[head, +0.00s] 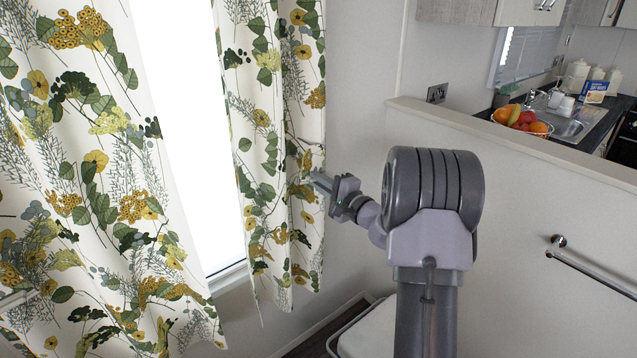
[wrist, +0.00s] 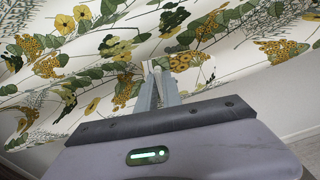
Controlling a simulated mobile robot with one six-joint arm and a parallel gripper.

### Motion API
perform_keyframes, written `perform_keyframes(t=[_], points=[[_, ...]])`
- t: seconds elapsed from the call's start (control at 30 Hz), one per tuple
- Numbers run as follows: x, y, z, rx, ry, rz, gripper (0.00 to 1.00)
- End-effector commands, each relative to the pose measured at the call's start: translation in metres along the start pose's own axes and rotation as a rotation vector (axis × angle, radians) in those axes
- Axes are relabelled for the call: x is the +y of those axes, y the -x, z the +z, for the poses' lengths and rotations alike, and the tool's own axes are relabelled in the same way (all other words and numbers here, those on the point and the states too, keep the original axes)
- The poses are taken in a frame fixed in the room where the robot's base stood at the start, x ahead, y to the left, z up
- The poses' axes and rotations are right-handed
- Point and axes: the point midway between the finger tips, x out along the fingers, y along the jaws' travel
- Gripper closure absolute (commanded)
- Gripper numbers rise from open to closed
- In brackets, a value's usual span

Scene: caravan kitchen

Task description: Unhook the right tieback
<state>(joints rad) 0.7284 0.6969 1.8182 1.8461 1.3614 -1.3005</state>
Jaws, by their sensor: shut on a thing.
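The right curtain (head: 262,110), white with yellow flowers and green leaves, hangs beside the bright window. My gripper (head: 315,180) reaches its right edge at mid height. In the wrist view the two grey fingers (wrist: 157,90) are close together, shut on patterned cloth at the curtain. A short strip of this cloth (wrist: 195,72) beside the fingertips looks like the right tieback, but its print blends with the curtain. Its hook and ends cannot be made out.
The left curtain (head: 90,170) hangs across the window (head: 185,110). A half wall (head: 530,180) with a metal rail (head: 590,268) stands at the right. Behind it are a fruit bowl (head: 520,120) and a sink (head: 568,127). A pale surface (head: 370,330) lies low beside my arm.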

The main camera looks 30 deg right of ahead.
Motion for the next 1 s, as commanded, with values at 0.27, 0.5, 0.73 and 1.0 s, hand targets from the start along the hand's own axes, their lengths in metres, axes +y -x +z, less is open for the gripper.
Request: perform_keyframes(t=[0.27, 0.5, 0.73, 1.0], points=[[0.000, 0.000, 0.000, 0.000, -0.001, 0.000, 0.68], [0.000, 0.001, 0.000, 0.000, -0.001, 0.000, 0.68], [-0.002, 0.039, -0.001, 0.004, -0.002, 0.002, 0.68], [-0.003, 0.123, -0.001, 0.006, -0.003, 0.000, 0.68]])
